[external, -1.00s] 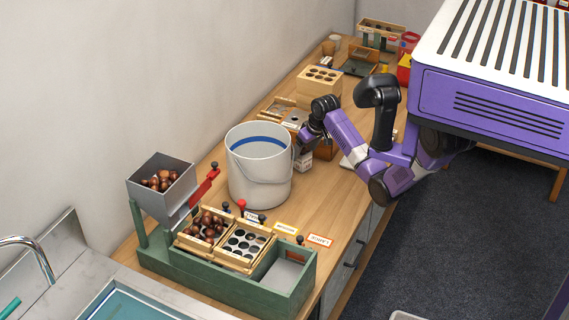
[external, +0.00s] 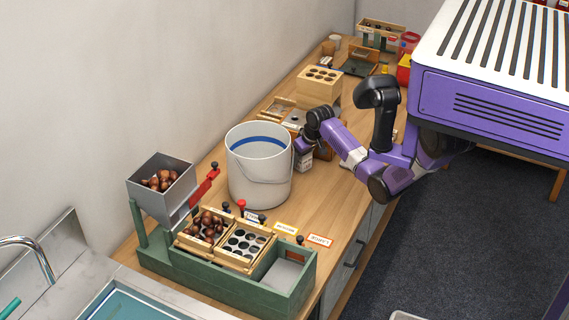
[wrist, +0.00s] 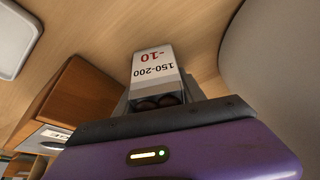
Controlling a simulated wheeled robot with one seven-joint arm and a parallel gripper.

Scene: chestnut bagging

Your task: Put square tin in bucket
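A small square-sided container with a white label reading "150-200" and a red "-10" (wrist: 154,62), apparently the square tin, stands on the wooden counter. Dark brown round shapes show at its near end. In the external view its pale side (external: 305,162) shows just below my gripper (external: 303,149). In the wrist view my gripper (wrist: 160,105) is right at the tin, with grey parts on both sides of it. Whether the fingers are closed on it is not clear. The white bucket (external: 259,180) stands upright, left of my gripper; its grey wall (wrist: 285,65) fills the wrist view's right side.
A brown wooden box (wrist: 78,100) stands left of the tin in the wrist view, with a pale flat object (wrist: 15,40) beyond. A green sorting rig (external: 225,275) with chestnuts is in front of the bucket. A wooden block with holes (external: 320,84) stands behind.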

